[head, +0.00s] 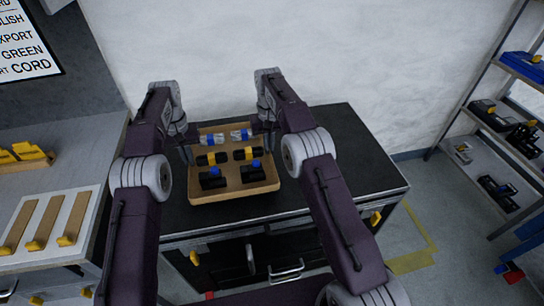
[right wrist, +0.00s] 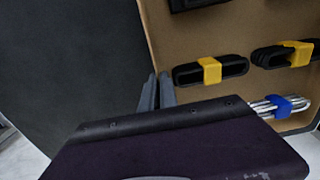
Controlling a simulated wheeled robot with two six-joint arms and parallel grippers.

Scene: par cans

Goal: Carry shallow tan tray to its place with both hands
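The shallow tan tray (head: 236,193) is at the black-topped bench, seen level in the head view. It holds rows of bundles: silver with blue bands, black with yellow bands, and black with blue clips. My right gripper (head: 269,142) is at the tray's right rim. In the right wrist view its fingers (right wrist: 158,92) straddle the tray's wall, close together on it. My left gripper (head: 187,152) is at the tray's left rim; its fingertips are too small to tell if they are closed. I cannot tell whether the tray touches the bench top.
The black bench top (head: 345,150) is clear to the right of the tray. A grey side bench (head: 60,150) with tan strips and yellow clips stands at left. A shelf rack (head: 490,150) with black items stands at right. A white wall is behind.

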